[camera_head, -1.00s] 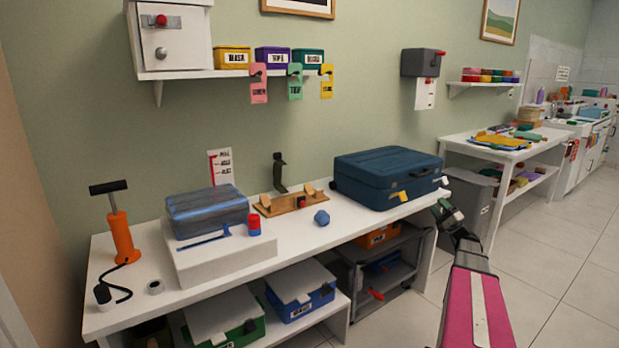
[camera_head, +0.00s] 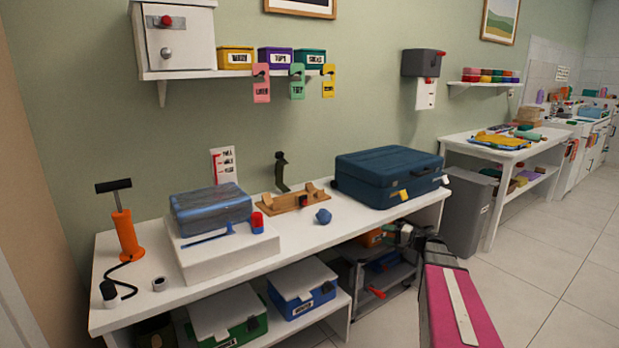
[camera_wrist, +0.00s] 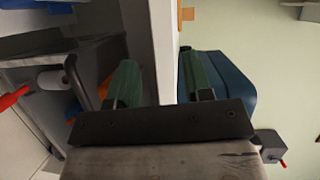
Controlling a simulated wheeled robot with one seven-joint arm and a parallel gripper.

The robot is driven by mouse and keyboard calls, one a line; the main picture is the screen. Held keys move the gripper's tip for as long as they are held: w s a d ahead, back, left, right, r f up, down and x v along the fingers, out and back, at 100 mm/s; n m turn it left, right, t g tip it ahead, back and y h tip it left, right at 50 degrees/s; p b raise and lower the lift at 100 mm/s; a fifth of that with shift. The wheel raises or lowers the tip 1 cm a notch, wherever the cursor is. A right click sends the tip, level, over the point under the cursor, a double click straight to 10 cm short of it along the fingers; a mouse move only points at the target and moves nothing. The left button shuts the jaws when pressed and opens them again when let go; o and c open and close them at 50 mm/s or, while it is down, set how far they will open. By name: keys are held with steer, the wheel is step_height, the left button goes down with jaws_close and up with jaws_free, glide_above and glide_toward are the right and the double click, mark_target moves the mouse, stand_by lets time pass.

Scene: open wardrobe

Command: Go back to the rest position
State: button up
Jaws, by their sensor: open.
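My gripper (camera_head: 406,235) is in front of the white table's (camera_head: 300,235) right end, below the dark blue suitcase (camera_head: 388,178), in the head view. In the wrist view my gripper (camera_wrist: 160,68) has its two green fingers spread apart, with nothing held between them. The table's white edge (camera_wrist: 163,45) runs through the gap between the fingers in that picture. The suitcase (camera_wrist: 234,85) shows behind the right finger there. Whether a finger touches the table or suitcase cannot be told.
A grey cart (camera_head: 385,285) with an orange box stands under the table near my gripper. A grey bin (camera_head: 468,210) stands right of the table. A pump (camera_head: 124,235) and a blue case (camera_head: 210,207) are on the table. Open floor (camera_head: 545,260) lies to the right.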

steer(key=s+a+f+n+g+h, duration=0.3)
steer(key=s+a+f+g+h, duration=0.25)
steer(key=s+a+f, duration=0.4)
steer(key=s+a+f+n+g+h, duration=0.2)
steer(key=s+h, duration=0.6)
steer(key=s, duration=0.6)
steer(key=shift+s+n+g, duration=0.35)
steer(key=shift+n+g, duration=0.25)
steer(key=shift+g, duration=0.45)
steer(key=shift+a+f+h, duration=0.1)
steer(key=shift+h, duration=0.15)
